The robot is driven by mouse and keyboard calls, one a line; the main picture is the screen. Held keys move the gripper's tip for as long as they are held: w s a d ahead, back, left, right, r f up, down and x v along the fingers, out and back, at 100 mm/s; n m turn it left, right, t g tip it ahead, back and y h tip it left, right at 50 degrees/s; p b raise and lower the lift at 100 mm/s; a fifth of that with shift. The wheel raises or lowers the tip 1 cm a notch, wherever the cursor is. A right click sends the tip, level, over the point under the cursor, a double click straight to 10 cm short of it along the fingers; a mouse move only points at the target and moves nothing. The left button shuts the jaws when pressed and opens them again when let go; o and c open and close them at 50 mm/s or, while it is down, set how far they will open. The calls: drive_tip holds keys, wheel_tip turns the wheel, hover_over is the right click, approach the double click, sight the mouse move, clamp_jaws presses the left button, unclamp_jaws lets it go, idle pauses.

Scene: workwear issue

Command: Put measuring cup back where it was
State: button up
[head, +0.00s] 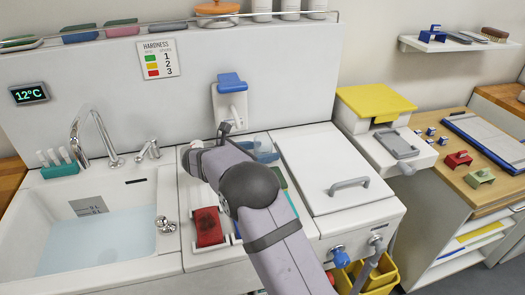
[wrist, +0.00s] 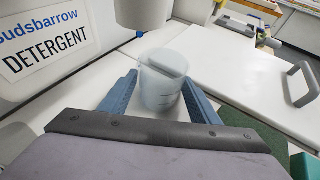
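The measuring cup (wrist: 160,92) is a clear, pale blue cup with marks on its side, upright in the wrist view. My gripper (wrist: 160,84) has its two blue fingers on opposite sides of it, seemingly touching its walls. In the head view the cup (head: 265,146) shows just right of my wrist, in front of the white back panel. My arm hides much of the gripper there. Whether the cup's base rests on the white top is hard to tell.
A detergent dispenser (wrist: 45,40) stands close at the left in the wrist view, with a white cylinder (wrist: 144,12) just beyond the cup. A lidded white unit (head: 325,165) is right of my arm; a water-filled sink (head: 100,240) and red item (head: 208,226) are left.

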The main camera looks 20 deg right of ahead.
drive_tip(key=shift+o, duration=0.3)
drive_tip(key=shift+r, duration=0.1)
drive_tip(key=shift+r, duration=0.15)
drive_tip(key=b+v, duration=0.1)
drive_tip(key=v, duration=1.1)
